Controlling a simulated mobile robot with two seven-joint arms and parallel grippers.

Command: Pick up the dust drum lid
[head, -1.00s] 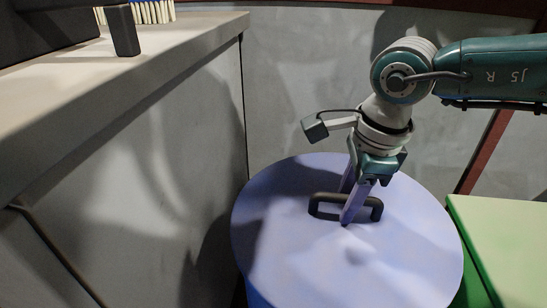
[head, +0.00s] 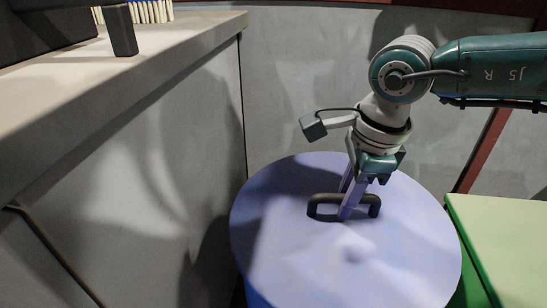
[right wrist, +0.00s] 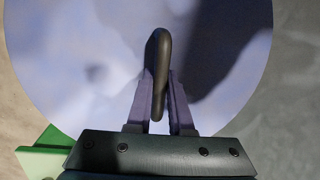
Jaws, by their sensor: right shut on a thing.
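The dust drum lid (head: 320,250) is a round, pale blue-violet disc with a dark handle (head: 324,210) on top. It sits on a blue drum whose side shows only a little at the lower left of the lid. My right gripper (head: 345,212) reaches down from above and is shut on the handle, one finger on each side. In the right wrist view the dark handle (right wrist: 160,70) stands between the two violet fingers, with the lid (right wrist: 80,60) behind it. My left gripper is not in view.
A grey workbench (head: 150,50) with a dark object and a row of pale bristle-like pieces (head: 150,12) stands at the left, close to the lid. A green box (head: 505,235) is close at the right. A grey wall is behind.

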